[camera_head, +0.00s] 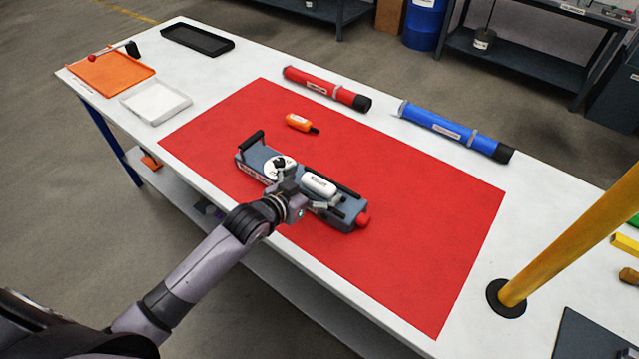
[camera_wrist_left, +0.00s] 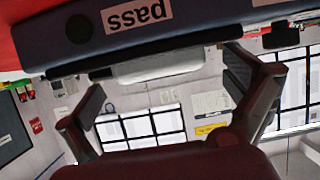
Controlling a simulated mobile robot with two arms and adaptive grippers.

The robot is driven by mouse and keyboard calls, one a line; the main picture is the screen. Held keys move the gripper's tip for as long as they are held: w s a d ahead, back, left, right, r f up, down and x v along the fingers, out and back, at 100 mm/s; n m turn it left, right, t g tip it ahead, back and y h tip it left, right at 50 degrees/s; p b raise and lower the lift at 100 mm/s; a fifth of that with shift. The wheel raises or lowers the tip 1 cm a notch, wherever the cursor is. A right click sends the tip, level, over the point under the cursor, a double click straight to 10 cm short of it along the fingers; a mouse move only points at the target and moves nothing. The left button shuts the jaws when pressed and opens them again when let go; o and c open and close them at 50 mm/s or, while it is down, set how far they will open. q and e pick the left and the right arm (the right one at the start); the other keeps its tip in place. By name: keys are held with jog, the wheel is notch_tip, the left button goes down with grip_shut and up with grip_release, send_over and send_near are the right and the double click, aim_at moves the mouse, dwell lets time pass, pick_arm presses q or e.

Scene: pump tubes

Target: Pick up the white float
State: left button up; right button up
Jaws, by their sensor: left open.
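The white float (camera_head: 319,185) is a small white cylinder with a dark label, on the grey pump unit (camera_head: 252,158) that lies on the red mat (camera_head: 430,200). My left gripper (camera_head: 316,200) is at the near side of the float and hides part of the unit. My right gripper is not in view.
A small orange bottle (camera_head: 298,122) lies on the mat behind the unit. A red tube (camera_head: 325,87) and a blue tube (camera_head: 450,130) lie along the far edge. Trays, one of them white (camera_head: 155,102), stand at the left. A yellow post (camera_head: 570,255) rises at the right.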

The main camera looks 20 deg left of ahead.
pick_arm(q)
jog(key=shift+w+d+f, duration=0.15)
jog(key=shift+w, duration=0.2)
jog(key=c, duration=1.2)
